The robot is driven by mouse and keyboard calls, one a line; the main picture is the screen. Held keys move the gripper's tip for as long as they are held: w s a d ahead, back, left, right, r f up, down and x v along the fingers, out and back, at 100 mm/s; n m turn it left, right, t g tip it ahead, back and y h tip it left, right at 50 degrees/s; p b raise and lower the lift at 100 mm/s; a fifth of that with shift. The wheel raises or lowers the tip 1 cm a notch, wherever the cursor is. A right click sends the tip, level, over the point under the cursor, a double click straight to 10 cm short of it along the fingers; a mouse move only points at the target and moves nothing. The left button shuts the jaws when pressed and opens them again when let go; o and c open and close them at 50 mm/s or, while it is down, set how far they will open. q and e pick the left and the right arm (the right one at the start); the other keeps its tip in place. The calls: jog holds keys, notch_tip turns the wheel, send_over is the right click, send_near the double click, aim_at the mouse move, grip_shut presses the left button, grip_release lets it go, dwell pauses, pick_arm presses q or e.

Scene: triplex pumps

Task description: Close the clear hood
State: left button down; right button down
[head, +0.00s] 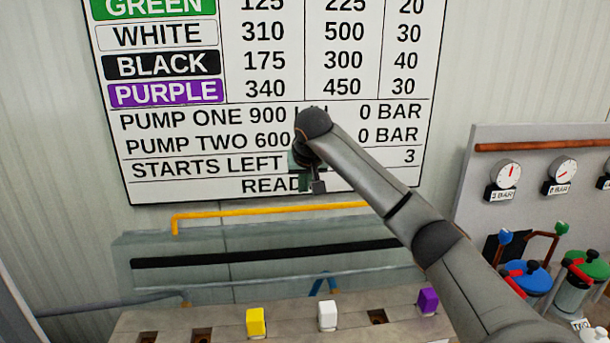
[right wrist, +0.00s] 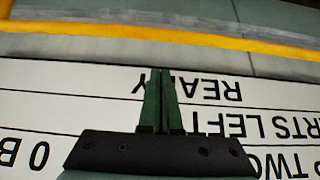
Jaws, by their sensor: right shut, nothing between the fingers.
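The clear hood (head: 222,240) is a see-through bluish panel below the wall board in the head view. A yellow handle bar (head: 265,211) runs along its top. The hood appears raised, but its exact angle is hard to tell. My right gripper (head: 306,184) shows in front of the board, just above the yellow bar. In the right wrist view, the green fingers of my right gripper (right wrist: 162,78) are together and empty. They point toward the yellow bar (right wrist: 165,37), with a visible gap between. My left gripper is not in view.
A grey bench (head: 190,321) holds yellow (head: 256,321), white (head: 327,315) and purple (head: 428,300) blocks beside dark square sockets. A gauge panel (head: 478,160) and blue (head: 528,275) and green (head: 588,265) capped pumps stand at right.

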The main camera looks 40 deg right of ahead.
aim_at(305, 222)
jog(key=shift+s+a+f+p, duration=0.15)
jog(key=shift+s+f+p, duration=0.1)
jog(key=shift+f, duration=0.25)
jog(key=shift+s+a+f+p, duration=0.1)
jog(key=shift+s+a+f, duration=0.1)
jog(key=shift+f, duration=0.3)
jog(key=shift+s+a+f+p, duration=0.1)
jog(key=shift+s+f+p, duration=0.15)
jog(key=shift+f, duration=0.25)
